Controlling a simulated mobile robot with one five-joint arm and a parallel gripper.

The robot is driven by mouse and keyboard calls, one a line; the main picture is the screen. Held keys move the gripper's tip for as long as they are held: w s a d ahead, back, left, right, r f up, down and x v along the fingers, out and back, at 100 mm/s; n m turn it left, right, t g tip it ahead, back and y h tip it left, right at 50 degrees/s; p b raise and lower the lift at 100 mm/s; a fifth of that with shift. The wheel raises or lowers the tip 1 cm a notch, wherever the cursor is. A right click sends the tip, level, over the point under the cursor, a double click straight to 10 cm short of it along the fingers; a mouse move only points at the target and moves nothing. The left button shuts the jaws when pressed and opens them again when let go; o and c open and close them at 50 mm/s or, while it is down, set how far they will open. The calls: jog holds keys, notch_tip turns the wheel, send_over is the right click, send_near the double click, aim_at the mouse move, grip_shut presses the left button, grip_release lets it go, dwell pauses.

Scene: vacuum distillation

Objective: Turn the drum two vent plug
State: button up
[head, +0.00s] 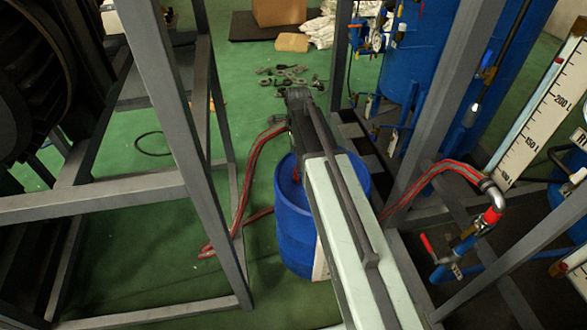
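A blue drum (293,235) stands on the green floor in the middle of the head view, with a white label low on its right side. My arm reaches over it from the bottom of the picture and covers much of its top. The dark end of my arm (300,98) shows just beyond the drum's far rim. My gripper's fingertips cannot be made out, so I cannot see whether they are open or touching anything. A small red part (296,173) shows at the drum top beside my arm. I cannot make out a vent plug or any drum number.
Grey steel frames stand left (180,130) and right (440,120) of the drum. Red hoses (245,190) run along its left side, and another (430,185) leads right to a pipe fitting. A large blue tank (415,60) stands behind. Loose metal parts (285,75) lie on the floor beyond.

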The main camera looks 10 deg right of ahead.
aim_at(296, 175)
notch_tip(296, 175, down, 8)
jog(key=b, duration=0.7)
jog(key=shift+a+b, duration=0.1)
jog(key=shift+b, duration=0.2)
jog(key=shift+r, duration=0.1)
jog(key=shift+r, duration=0.1)
jog(key=c, duration=1.4)
jog(key=shift+o, duration=0.2)
